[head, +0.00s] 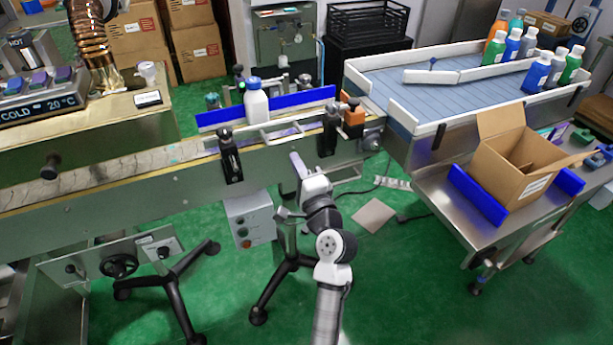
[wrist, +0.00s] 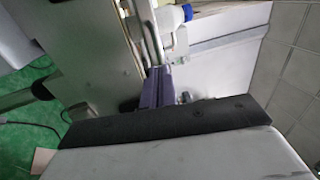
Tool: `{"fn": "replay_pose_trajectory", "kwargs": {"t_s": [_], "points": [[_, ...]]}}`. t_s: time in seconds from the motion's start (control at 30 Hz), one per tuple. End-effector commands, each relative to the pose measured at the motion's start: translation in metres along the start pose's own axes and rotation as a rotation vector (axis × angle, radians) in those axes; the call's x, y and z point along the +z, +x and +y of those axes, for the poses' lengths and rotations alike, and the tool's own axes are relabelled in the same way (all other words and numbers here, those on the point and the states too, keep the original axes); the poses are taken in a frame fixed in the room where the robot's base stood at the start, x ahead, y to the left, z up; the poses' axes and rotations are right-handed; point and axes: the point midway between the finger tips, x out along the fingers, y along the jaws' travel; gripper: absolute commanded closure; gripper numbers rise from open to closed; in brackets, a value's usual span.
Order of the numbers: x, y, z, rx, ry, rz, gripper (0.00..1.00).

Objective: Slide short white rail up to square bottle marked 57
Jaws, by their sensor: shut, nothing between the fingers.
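A white bottle (head: 256,104) with a blue cap stands upright on the narrow conveyor. Its number is too small to read. It also shows at the top of the wrist view (wrist: 170,19). A short white rail (head: 285,125) runs along the near side of the conveyor in front of the bottle. Whether it touches the bottle, I cannot tell. My gripper (head: 294,160) is in front of the conveyor's near side, below the rail, and apart from the bottle. In the wrist view its purple-grey fingers (wrist: 155,88) are together and hold nothing.
A blue rail (head: 305,101) runs behind the bottle. Black clamp posts (head: 230,158) stand along the conveyor's near side. To the right are a wide belt table (head: 385,85) with several coloured bottles and an open cardboard box (head: 490,165). A grey control box (head: 250,220) is below.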

Motion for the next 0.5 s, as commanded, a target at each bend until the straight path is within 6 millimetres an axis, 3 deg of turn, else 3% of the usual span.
{"fn": "replay_pose_trajectory", "kwargs": {"t_s": [0.2,0.5], "points": [[0.000,0.031,-0.002,-0.001,0.000,-0.001,1.00],[0.000,0.039,0.000,0.000,-0.001,0.001,1.00]]}}
